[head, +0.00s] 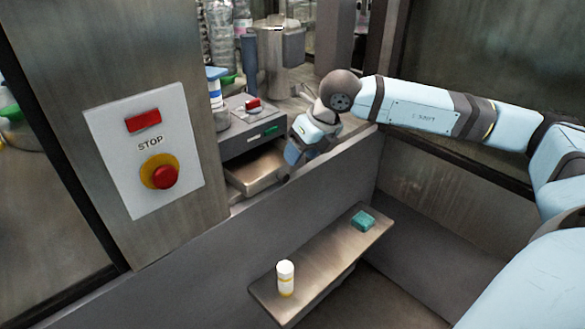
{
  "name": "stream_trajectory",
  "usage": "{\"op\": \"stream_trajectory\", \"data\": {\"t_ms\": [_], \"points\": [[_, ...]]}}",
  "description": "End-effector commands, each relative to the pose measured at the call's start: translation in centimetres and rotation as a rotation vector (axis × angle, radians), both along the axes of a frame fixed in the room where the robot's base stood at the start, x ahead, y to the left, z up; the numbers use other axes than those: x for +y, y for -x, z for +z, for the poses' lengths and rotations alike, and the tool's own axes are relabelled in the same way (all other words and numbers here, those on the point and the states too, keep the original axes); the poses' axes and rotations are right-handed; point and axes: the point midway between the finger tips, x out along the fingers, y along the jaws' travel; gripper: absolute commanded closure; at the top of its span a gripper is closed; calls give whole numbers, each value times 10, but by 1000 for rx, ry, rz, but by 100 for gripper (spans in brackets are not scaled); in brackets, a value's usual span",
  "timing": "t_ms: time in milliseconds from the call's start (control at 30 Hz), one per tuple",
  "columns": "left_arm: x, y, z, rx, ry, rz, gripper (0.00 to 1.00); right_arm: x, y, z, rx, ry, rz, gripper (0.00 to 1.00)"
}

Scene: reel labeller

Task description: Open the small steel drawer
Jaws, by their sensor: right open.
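The small steel drawer (256,172) sits low in a grey box unit (247,128) behind the low grey wall. It stands out from the unit, and its inside shows and looks empty. My right gripper (290,165) is open at the right front corner of the drawer, pointing down. It covers part of the drawer's front, so I cannot tell whether the fingers touch it. The handle is hidden. My left gripper is not in view.
A steel post with a stop panel (147,150) stands at the left. The low grey wall (215,245) runs in front of the unit. A shelf (325,262) holds a white bottle (285,278) and a teal block (363,220). Bottles (221,35) stand behind the unit.

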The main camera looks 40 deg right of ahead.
Motion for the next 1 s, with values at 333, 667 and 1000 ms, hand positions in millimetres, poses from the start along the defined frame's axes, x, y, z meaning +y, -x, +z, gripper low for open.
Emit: {"op": "stream_trajectory", "data": {"t_ms": [333,667,1000], "points": [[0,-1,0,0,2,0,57,-11,19,48,-1,0,1,47],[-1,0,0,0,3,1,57,-12,21,52,0,-1,1,47],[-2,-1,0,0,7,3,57,-10,21,50,3,-6,4,47]]}}
